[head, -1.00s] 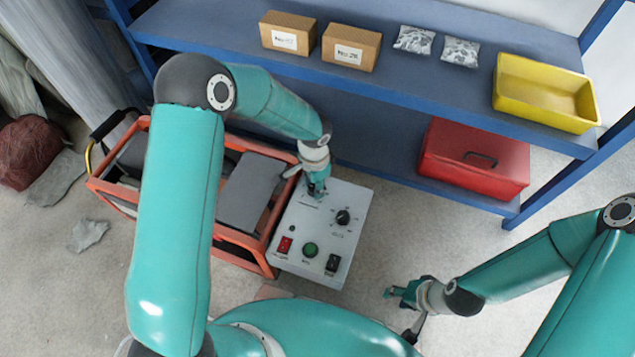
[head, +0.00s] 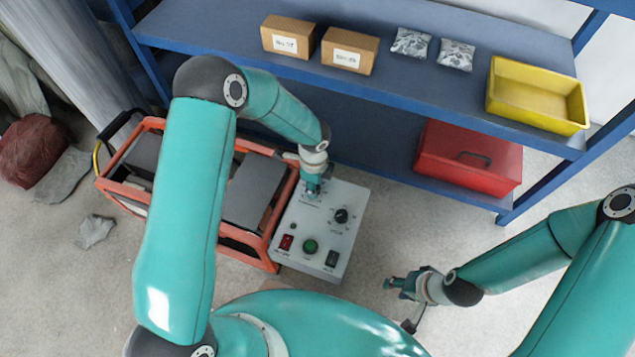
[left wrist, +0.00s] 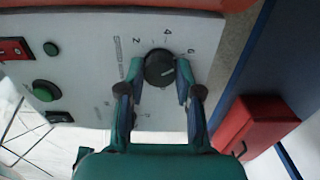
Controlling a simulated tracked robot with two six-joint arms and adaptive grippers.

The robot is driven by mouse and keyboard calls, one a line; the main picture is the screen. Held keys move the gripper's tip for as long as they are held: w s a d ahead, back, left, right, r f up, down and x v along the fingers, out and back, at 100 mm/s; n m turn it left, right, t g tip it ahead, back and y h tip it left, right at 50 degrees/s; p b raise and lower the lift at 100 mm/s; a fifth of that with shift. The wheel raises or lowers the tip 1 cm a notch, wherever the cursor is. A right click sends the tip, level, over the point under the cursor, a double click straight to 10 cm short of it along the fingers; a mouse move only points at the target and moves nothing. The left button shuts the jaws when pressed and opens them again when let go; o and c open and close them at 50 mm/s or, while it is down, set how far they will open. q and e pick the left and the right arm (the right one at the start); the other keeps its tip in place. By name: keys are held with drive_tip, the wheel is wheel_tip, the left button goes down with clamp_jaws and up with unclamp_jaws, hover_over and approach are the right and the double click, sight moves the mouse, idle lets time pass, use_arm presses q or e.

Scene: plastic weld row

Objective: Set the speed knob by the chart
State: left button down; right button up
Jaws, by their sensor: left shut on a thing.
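The grey control panel (head: 287,258) sits at the right end of an orange-framed machine. My left gripper (head: 312,190) points down at the panel's upper part and hides the speed knob there. In the left wrist view the black speed knob (left wrist: 160,68) is between the fingertips of my left gripper (left wrist: 160,75), which is shut on it. The numbers 2, 4 and 6 curve around it. Its pale pointer mark faces right, roughly toward 6; the exact setting is unclear. My right gripper (head: 392,286) hangs empty above the floor; its finger gap is unclear. I cannot make out a chart.
A second black knob (head: 341,215), a red switch (head: 286,242), a green button (head: 310,246) and a dark switch (head: 332,259) are on the panel. Behind stands a blue shelf (head: 400,88) with boxes, bags, a yellow bin (head: 530,108) and a red case (head: 450,165).

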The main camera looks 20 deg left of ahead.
use_arm(q)
drive_tip(key=shift+m, duration=0.6)
drive_tip(key=c, duration=0.8)
unclamp_jaws()
drive_tip(key=shift+r, duration=0.1)
wheel_tip(320, 180, up, 12)
drive_tip(key=shift+f, duration=0.1)
